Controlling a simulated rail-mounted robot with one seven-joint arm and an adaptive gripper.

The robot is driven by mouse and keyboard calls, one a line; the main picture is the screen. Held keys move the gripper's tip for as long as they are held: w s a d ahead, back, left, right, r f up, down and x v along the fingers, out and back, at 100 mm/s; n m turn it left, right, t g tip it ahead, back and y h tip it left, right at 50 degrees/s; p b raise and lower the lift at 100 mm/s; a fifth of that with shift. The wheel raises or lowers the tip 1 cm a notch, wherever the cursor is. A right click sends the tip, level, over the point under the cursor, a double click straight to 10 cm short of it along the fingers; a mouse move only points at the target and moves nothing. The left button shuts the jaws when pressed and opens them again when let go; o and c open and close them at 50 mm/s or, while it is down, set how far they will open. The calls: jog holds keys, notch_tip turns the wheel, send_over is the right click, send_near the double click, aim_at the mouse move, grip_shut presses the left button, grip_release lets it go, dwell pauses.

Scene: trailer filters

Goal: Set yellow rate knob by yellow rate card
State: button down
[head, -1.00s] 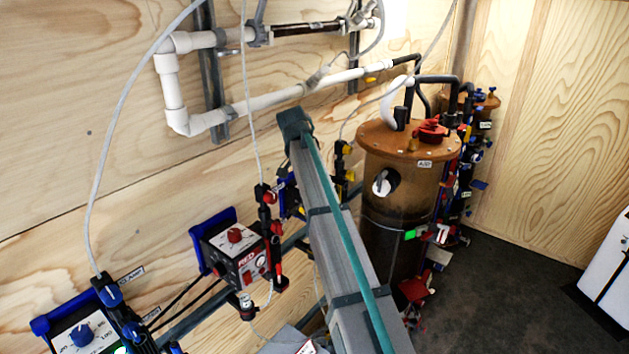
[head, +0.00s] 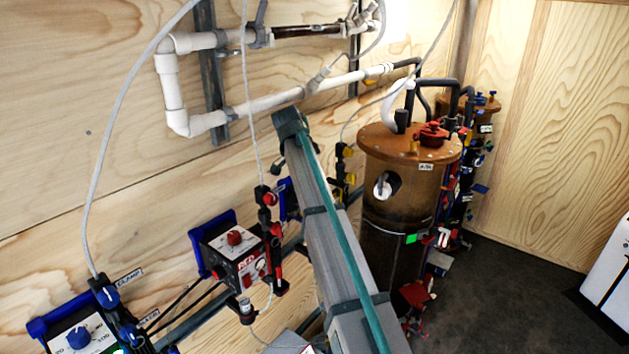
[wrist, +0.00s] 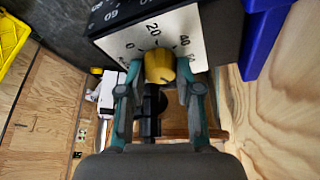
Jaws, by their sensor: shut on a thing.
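In the wrist view the yellow knob (wrist: 160,66) sits on a white dial plate (wrist: 140,43) marked 0, 20 and 40, with higher numbers on the darker part beside it. My gripper (wrist: 160,80) has its two teal fingers on either side of the knob and is shut on it. The number the knob points at is too small to tell. In the head view my arm covers the knob and its box. I cannot make out a yellow rate card in either view.
White pipes (head: 290,95) run along the wall. Open dark floor (head: 510,290) lies at right.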

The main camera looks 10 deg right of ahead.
jog(key=c, duration=0.8)
grip_release()
jog(key=shift+n, duration=0.3)
